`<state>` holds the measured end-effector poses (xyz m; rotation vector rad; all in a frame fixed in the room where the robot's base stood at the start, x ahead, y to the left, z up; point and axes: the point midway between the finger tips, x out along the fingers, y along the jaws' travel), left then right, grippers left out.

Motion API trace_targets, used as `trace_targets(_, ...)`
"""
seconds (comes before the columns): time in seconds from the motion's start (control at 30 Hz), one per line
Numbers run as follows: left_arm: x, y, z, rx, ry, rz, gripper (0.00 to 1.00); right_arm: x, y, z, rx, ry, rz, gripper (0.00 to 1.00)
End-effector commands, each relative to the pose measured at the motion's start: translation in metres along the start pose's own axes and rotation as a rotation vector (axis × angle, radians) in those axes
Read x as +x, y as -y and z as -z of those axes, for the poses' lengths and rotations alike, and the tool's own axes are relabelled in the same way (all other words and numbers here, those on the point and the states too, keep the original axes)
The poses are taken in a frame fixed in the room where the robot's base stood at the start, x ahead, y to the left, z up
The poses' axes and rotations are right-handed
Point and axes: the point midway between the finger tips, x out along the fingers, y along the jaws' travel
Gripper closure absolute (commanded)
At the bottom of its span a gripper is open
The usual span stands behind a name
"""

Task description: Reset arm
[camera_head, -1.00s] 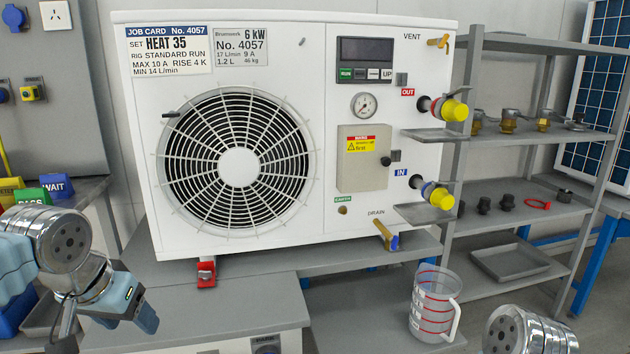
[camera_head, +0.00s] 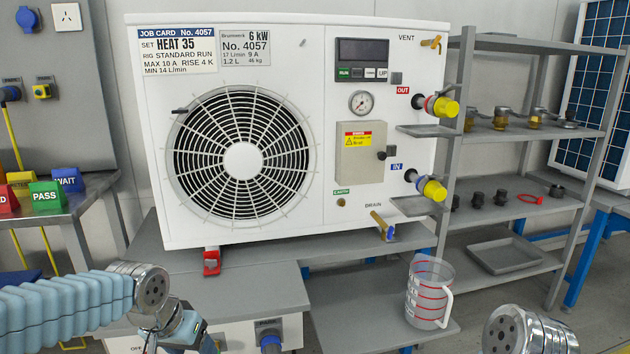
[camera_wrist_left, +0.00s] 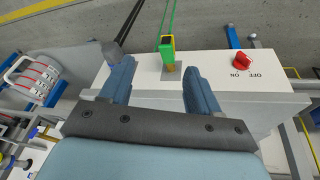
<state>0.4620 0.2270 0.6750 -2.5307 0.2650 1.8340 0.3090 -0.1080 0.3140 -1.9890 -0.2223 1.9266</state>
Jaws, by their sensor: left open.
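My left arm comes in low at the left of the head view, and my left gripper (camera_head: 180,338) is at the bottom edge, partly cut off. In the left wrist view the left gripper (camera_wrist_left: 150,80) is open, its two blue fingers apart with nothing held. Between the fingers, beyond them, is a yellow-and-green connector (camera_wrist_left: 167,48) on a white box (camera_wrist_left: 215,80) with a red OFF/ON knob (camera_wrist_left: 242,62). My right arm shows only as a metal joint at the bottom right of the head view; its gripper is out of view.
The white heat pump unit (camera_head: 340,215) stands on the grey bench. A clear measuring jug (camera_head: 428,300) stands on a low shelf right of it. Shelves (camera_head: 500,230) hold valves and black fittings. Coloured PASS and WAIT blocks (camera_head: 45,195) sit at the left.

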Motion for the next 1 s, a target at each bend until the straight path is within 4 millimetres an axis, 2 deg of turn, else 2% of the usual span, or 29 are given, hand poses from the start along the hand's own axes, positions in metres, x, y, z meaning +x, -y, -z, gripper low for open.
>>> trace_targets(0.03,0.024,-0.006,-0.004,-0.001,0.023,-0.019,0.38,0.000,0.000,0.000,0.000,0.000,0.000,0.57)
trace_targets(0.17,0.096,-0.025,-0.022,-0.019,0.066,-0.082,0.38,0.000,0.000,0.000,0.000,0.000,0.000,0.57)
trace_targets(0.23,0.144,-0.038,-0.044,-0.045,0.099,-0.124,0.38,0.000,0.000,0.000,0.000,0.000,0.000,0.57)
trace_targets(0.3,0.194,-0.053,-0.077,-0.087,0.136,-0.167,0.38,0.000,0.000,0.000,0.000,0.000,0.000,0.57)
trace_targets(0.37,0.230,-0.066,-0.109,-0.132,0.164,-0.197,0.38,0.000,0.000,0.000,0.000,0.000,0.000,0.57)
trace_targets(0.4,0.249,-0.073,-0.131,-0.162,0.181,-0.211,0.38,0.000,0.000,0.000,0.000,0.000,0.000,0.57)
trace_targets(0.5,0.284,-0.089,-0.183,-0.235,0.217,-0.228,0.38,0.000,0.000,0.000,0.000,0.000,0.000,0.57)
trace_targets(0.6,0.301,-0.099,-0.221,-0.287,0.241,-0.231,0.38,0.000,0.000,0.000,0.000,0.000,0.000,0.57)
trace_targets(0.7,0.308,-0.104,-0.242,-0.314,0.251,-0.227,0.38,0.000,0.000,0.000,0.000,0.000,0.000,0.57)
trace_targets(0.8,0.310,-0.105,-0.248,-0.322,0.251,-0.225,0.38,0.000,0.000,0.000,0.000,0.000,0.000,0.57)
trace_targets(1.0,0.310,-0.105,-0.247,-0.322,0.249,-0.225,0.38,0.000,0.000,0.000,0.000,0.000,0.000,0.57)
